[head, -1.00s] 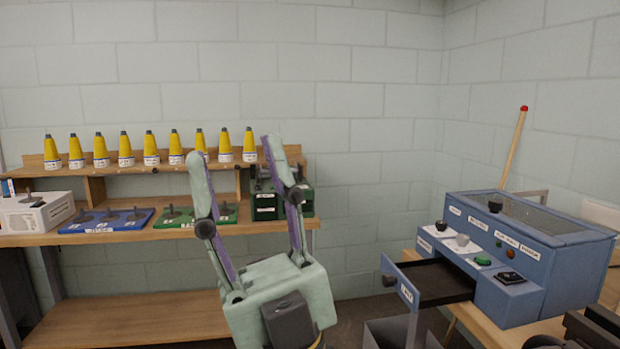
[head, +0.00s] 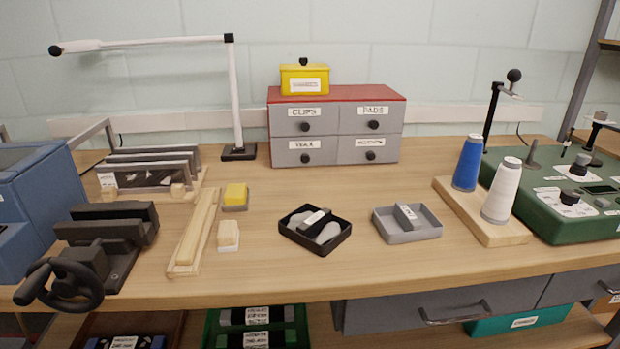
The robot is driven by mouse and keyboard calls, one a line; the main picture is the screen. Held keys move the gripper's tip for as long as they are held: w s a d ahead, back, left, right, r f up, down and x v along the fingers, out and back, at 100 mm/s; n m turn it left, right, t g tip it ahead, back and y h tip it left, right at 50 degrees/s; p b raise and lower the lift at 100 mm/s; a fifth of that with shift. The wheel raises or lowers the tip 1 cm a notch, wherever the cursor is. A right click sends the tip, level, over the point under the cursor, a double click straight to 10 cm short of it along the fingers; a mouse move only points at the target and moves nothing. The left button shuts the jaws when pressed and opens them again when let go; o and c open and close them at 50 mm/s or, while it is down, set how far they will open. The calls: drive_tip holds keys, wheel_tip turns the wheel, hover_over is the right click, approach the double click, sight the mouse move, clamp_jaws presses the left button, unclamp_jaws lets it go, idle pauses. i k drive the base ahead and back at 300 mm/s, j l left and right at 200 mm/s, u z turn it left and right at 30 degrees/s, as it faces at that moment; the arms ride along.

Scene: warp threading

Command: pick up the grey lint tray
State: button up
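The grey lint tray (head: 412,234) is most likely the shallow light-grey tray right of the middle of the wooden bench in the head view. My gripper is not in the current view.
A black tray (head: 286,231) holds grey rounded pieces. A board (head: 511,234) bears a blue cone (head: 467,164) and a white cone (head: 501,191). A drawer cabinet (head: 337,125) stands behind. A vise (head: 100,245) is at left. Bench space before the trays is clear.

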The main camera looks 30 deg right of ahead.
sight(401, 222)
drive_tip(key=k+z, duration=0.1)
drive_tip(key=z, duration=1.2)
